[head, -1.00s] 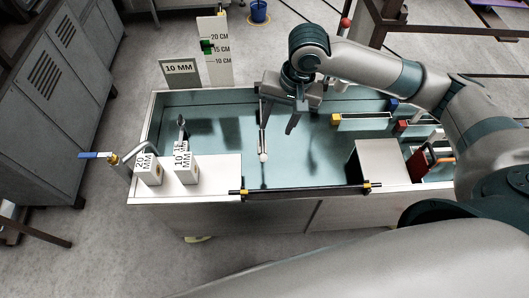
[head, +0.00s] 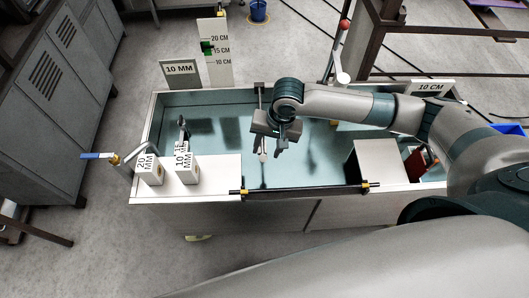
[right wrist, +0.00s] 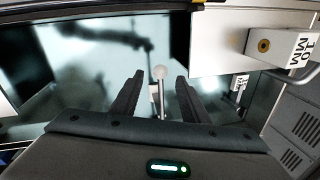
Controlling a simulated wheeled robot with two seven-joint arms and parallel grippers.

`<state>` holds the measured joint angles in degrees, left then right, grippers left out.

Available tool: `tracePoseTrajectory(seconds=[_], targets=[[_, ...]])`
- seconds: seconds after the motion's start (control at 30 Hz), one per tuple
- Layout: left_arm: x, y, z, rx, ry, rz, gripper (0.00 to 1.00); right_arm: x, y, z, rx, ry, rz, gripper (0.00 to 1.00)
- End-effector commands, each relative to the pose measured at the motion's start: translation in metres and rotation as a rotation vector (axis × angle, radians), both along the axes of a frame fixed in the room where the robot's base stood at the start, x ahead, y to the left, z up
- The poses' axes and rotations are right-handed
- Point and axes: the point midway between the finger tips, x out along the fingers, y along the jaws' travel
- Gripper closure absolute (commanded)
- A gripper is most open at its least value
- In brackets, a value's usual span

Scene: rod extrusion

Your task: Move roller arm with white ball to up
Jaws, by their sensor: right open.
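The roller arm (head: 261,98) is a thin dark rod hanging over the basin, with a white ball (head: 263,157) at its near end. In the head view my right gripper (head: 270,148) hides the rod's middle. In the right wrist view the white ball (right wrist: 159,72) sits just beyond the gap of my right gripper (right wrist: 157,90). Its two dark fingers stand apart, with the rod showing between them. I cannot tell whether either finger touches it. My left gripper is in neither view.
The long basin (head: 215,185) holds teal water. At its left stand blocks marked 20 MM (head: 151,170) and 10 MM (head: 187,168). A black bar with yellow ends (head: 305,192) runs along the near rim.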

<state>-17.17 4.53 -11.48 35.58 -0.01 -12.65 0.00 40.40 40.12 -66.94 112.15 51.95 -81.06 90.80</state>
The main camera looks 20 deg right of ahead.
Motion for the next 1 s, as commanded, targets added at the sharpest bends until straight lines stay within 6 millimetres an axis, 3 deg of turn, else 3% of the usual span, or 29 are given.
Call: tracePoseTrajectory(seconds=[0.3,0.7,0.73,0.9,1.0], targets=[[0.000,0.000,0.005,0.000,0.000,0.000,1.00,0.003,0.007,-0.037,0.000,0.001,0.000,0.59],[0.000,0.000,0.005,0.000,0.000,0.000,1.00,0.004,0.007,-0.042,0.000,-0.001,0.000,0.59],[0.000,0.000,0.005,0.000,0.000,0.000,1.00,0.004,0.007,-0.042,0.000,-0.001,0.000,0.61],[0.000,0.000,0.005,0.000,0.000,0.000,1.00,0.004,0.007,-0.042,0.000,-0.001,0.000,1.00],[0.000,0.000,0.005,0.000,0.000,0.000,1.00,0.004,0.007,-0.042,0.000,-0.001,0.000,1.00]])
